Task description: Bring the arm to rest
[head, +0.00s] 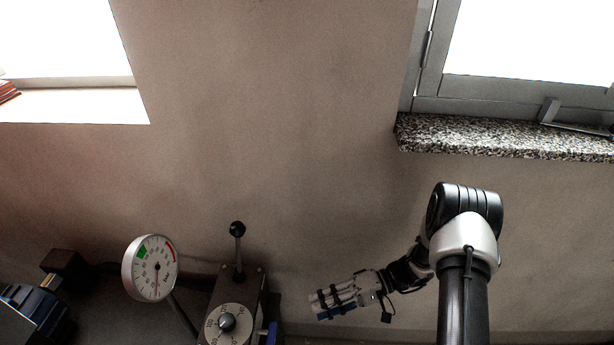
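My gripper (318,305) is at the lower middle of the head view, at the end of my arm (463,240), which rises from the bottom right. The gripper points left and slightly down. Its fingers lie close together, seen from the side, and I cannot tell whether there is a gap between them. Nothing is seen hanging from it. No cloth is in view.
A machine with a lever (238,250) and a dial (228,322) stands left of the gripper. A round gauge (155,268) is further left. A speckled stone sill (500,136) juts out above my arm. The wall (270,120) between the windows is bare.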

